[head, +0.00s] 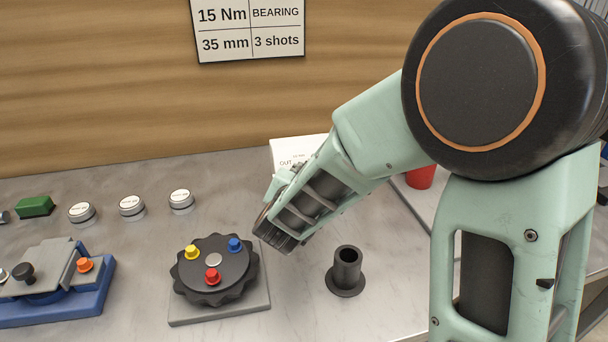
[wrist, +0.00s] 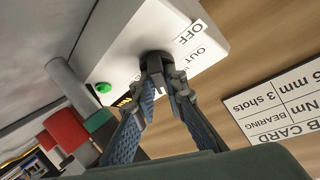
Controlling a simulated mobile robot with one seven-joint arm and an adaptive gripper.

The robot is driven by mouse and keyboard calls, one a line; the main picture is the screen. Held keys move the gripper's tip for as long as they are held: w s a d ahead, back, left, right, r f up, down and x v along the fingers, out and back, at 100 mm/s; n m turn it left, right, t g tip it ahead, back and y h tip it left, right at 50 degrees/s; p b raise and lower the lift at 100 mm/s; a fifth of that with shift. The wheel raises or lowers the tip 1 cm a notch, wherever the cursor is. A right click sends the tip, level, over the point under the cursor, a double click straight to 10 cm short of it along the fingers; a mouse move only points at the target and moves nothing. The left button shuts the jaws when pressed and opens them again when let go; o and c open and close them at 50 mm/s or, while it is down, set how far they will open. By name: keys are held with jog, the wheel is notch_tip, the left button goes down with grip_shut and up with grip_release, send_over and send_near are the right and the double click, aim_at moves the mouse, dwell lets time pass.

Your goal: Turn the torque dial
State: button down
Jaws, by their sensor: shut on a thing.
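The torque dial is a small black knob (wrist: 157,57) on the face of a white box (wrist: 200,25) in the wrist view. Printed words, including OFF and OUT, stand beside the knob, partly cut off. My gripper (wrist: 161,72) is shut on the knob, with a blue-padded finger on each side. The knob's pointer and exact setting cannot be made out. In the head view the white box (head: 290,150) shows only in part behind my arm, which hides the knob and the fingertips. A card (head: 250,28) on the wooden wall reads 15 Nm, BEARING, 35 mm, 3 shots.
A green lamp (wrist: 104,88) is on the box. On the bench, a black lobed wheel (head: 214,270) with coloured knobs, a flanged black tube (head: 347,270), a blue fixture (head: 55,285) and several round white-topped pieces (head: 131,206) stand left and in front. A red cup (head: 421,177) is right.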

jog(key=shift+a+m+g+h, duration=0.15)
jog(key=shift+m+g+h, duration=0.15)
jog(key=shift+m+h, duration=0.5)
jog(key=shift+m, duration=0.4)
jog(key=c, duration=2)
grip_release()
jog(key=shift+o, duration=0.2)
jog(key=v, duration=1.2)
jog(key=shift+d, duration=0.25)
jog(key=shift+o, duration=0.3)
jog(key=shift+r, duration=0.1)
